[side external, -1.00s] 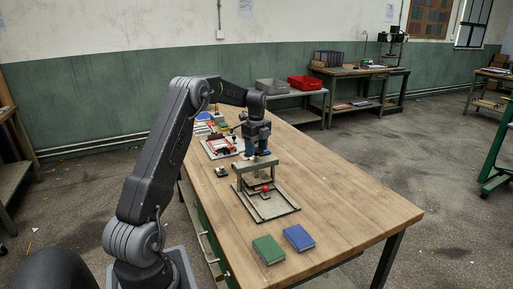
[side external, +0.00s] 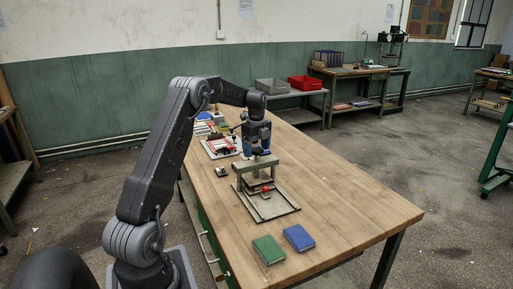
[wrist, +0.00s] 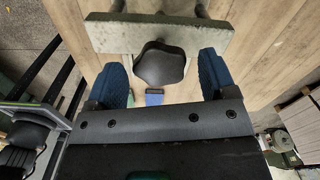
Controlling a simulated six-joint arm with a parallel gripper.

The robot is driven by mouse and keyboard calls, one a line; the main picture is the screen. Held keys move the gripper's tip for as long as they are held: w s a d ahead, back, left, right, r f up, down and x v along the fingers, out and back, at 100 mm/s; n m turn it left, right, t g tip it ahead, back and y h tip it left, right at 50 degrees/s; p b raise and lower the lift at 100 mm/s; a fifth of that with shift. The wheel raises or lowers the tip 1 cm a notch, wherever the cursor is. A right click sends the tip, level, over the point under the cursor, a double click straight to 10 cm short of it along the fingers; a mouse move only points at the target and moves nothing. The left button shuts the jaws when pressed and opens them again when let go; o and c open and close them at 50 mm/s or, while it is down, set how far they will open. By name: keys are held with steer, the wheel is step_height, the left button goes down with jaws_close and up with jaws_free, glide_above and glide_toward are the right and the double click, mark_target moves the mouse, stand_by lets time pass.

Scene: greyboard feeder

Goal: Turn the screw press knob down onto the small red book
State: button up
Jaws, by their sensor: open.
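The screw press (side external: 255,164) stands on the wooden bench, a pale crossbeam on posts over a flat base. Its dark lobed knob (wrist: 160,65) sits between my fingers in the wrist view, with a visible gap on each side. My gripper (side external: 257,153) is directly above the press, pointing down, with its blue fingers open around the knob. In the wrist view my gripper (wrist: 164,76) shows one finger on each side of the knob. The small red book (side external: 266,188) shows only as a bit of red under the beam; the press hides the rest.
A green book (side external: 268,249) and a blue book (side external: 299,237) lie at the near end of the bench. A red and white fixture (side external: 221,147) and a small dark item (side external: 221,172) are left of the press. The bench's right side is clear.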

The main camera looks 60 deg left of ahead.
mark_target(257, 149)
step_height(257, 149, up, 14)
stand_by(0.6)
stand_by(0.4)
steer(key=s+d+r+n+t+y, duration=0.1)
steer(key=s+d+r+n, duration=0.2)
steer(key=d, duration=0.9)
steer(key=s+d+r+n+t, duration=0.2)
steer(key=d+r+n, duration=0.2)
steer(key=d, duration=0.8)
steer(key=s+d+f+n+t, duration=0.1)
steer(key=s+d+f+n, duration=0.3)
steer(key=s+d, duration=0.4)
steer(key=s+d+f+n+t+h, duration=0.1)
steer(key=s+d+f+n, duration=0.3)
steer(key=s+d, duration=0.4)
steer(key=shift+s+f+t, duration=0.3)
steer(key=shift+s+f, duration=0.05)
steer(key=shift+f, duration=0.15)
